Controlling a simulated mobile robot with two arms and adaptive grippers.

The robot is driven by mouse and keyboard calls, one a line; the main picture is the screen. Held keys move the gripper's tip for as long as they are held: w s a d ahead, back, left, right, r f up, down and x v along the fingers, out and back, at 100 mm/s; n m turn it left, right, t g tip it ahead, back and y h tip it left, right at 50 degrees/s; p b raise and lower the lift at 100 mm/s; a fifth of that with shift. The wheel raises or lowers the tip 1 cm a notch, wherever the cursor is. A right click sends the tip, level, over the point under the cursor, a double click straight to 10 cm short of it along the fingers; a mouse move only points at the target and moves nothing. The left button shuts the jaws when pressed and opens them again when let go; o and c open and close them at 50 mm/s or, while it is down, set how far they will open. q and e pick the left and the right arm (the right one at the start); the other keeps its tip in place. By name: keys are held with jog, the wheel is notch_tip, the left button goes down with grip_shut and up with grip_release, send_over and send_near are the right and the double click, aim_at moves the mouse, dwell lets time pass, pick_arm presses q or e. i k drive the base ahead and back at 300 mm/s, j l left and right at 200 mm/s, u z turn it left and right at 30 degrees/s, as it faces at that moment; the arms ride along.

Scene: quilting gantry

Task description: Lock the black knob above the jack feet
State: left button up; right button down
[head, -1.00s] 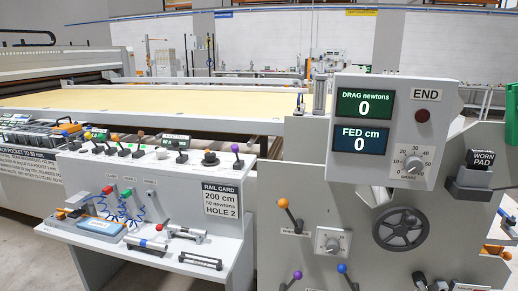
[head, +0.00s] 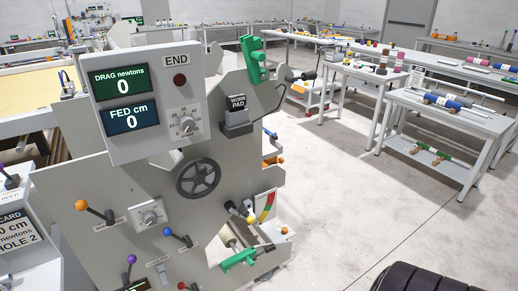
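I cannot make out any jack feet, so I cannot tell which black knob the task names. The grey machine end panel (head: 110,200) fills the left of the head view. It carries a black spoked handwheel (head: 199,178). The floor-level part of the machine is outside the picture.
A display box (head: 148,98) reads 0 and 0. Levers with orange (head: 82,205), blue (head: 168,232) and purple (head: 131,259) balls project from the panel. Tables with rolls (head: 445,120) stand at the right. Bare concrete floor (head: 345,205) lies between them and the machine.

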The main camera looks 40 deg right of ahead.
aim_at(272, 248)
jog(key=z, duration=1.55)
